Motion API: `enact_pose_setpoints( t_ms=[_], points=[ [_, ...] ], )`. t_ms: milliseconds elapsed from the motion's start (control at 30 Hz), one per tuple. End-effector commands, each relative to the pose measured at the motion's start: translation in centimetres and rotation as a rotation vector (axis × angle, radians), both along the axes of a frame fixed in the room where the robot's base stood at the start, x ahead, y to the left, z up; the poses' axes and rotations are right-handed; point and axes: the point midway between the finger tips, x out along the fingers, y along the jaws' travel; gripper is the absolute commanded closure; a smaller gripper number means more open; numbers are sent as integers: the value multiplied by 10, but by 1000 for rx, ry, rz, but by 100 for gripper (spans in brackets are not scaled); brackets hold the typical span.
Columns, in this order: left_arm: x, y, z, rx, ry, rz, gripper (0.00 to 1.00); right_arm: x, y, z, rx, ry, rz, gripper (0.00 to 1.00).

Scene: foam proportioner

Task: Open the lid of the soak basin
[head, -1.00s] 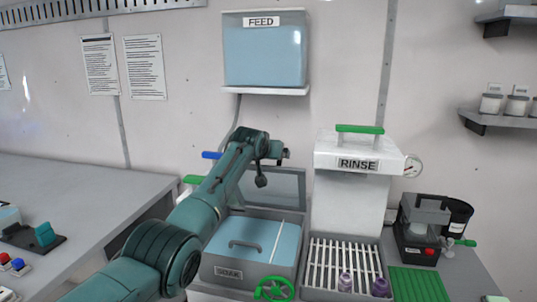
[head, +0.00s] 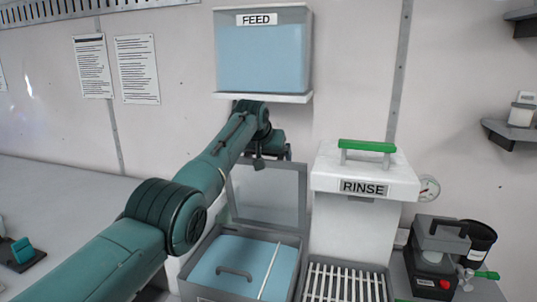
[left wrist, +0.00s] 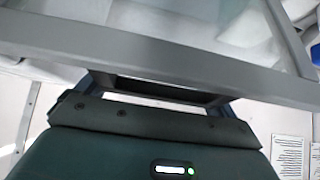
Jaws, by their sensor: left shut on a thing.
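The soak basin (head: 290,262) is a grey box at the lower middle of the head view. Its lid (head: 268,190), a grey frame with a clear pane, stands raised and nearly upright at the basin's back edge. Inside the basin lies a light-blue surface (head: 245,255) with a grey handle. My right gripper is not in view.
The white RINSE unit (head: 362,210) with a green handle stands right of the lid. The FEED tank (head: 264,55) hangs on the wall above my left gripper. A slatted rack (head: 345,285) lies right of the basin. The left counter (head: 70,195) is mostly bare.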

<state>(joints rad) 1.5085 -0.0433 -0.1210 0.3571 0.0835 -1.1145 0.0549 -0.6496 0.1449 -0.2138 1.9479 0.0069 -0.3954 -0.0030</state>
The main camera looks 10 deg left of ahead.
Motion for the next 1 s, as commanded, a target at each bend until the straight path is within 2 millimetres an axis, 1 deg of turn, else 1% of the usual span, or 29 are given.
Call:
enact_pose_setpoints(
  t_ms=[33, 167, 200, 233, 467, 667, 833, 1000],
  points=[
    [-3, -1, -12, 0, 25, -2, 47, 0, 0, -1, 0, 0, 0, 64],
    [-3, -1, -12, -1, 25, -1, 47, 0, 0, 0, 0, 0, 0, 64],
    [-3, -1, -12, -1, 26, -1, 3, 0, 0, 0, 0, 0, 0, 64],
    [-3, -1, -12, -1, 25, -1, 1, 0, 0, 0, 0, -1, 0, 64],
    [-2, -1, -7, 0, 14, -1, 0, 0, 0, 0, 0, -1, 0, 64],
    [-5, 0, -2, -1, 9, 0, 0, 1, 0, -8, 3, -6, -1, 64],
    [-18, 1, 9, 0, 6, 1, 0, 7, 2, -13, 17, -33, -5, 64],
    [-39, 1, 32, -1, 7, 0, 0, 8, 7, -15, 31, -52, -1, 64]
  ],
)
